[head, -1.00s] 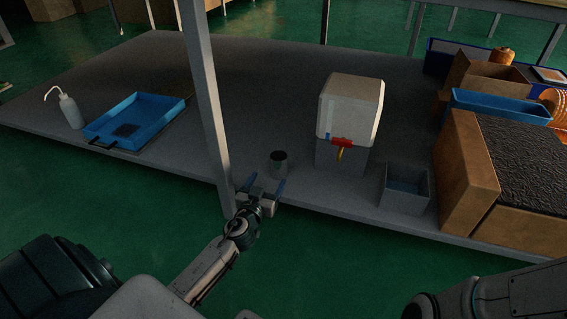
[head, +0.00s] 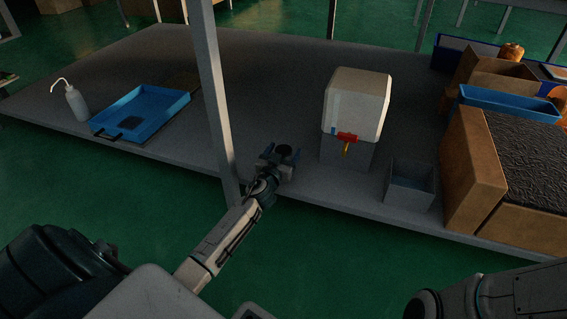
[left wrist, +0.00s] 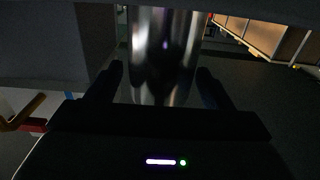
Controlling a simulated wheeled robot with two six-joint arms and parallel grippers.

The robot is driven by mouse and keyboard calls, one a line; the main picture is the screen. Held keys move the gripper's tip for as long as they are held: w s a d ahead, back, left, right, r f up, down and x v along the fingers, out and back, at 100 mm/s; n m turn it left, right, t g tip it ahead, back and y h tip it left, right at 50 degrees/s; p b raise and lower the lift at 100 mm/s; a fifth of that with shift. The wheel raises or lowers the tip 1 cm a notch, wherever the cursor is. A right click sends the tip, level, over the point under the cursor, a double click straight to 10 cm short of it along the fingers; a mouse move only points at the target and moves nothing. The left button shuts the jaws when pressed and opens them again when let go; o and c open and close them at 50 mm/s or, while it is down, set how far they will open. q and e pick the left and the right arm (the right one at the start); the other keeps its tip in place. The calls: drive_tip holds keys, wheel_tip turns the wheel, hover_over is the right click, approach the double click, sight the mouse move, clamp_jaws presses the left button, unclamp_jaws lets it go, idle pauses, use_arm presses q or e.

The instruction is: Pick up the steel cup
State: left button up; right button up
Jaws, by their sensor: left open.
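The steel cup (head: 284,151) stands on the grey bench near its front edge, left of the white dispenser. My left gripper (head: 281,154) is at the cup, with its fingers on either side of it, and hides much of it in the head view. In the left wrist view the shiny cup (left wrist: 164,52) stands between the two dark fingers of my left gripper (left wrist: 160,75). The gripper is open; whether a finger touches the cup, I cannot tell. My right gripper is out of view.
A white dispenser (head: 357,101) with a red and yellow tap stands right of the cup. A grey open bin (head: 409,187) and a cardboard box (head: 473,170) are further right. A grey post (head: 213,100) rises close left of my left arm. A blue tray (head: 142,112) and wash bottle (head: 76,103) stand left.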

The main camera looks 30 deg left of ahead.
use_arm(q)
drive_tip(key=c, duration=1.1)
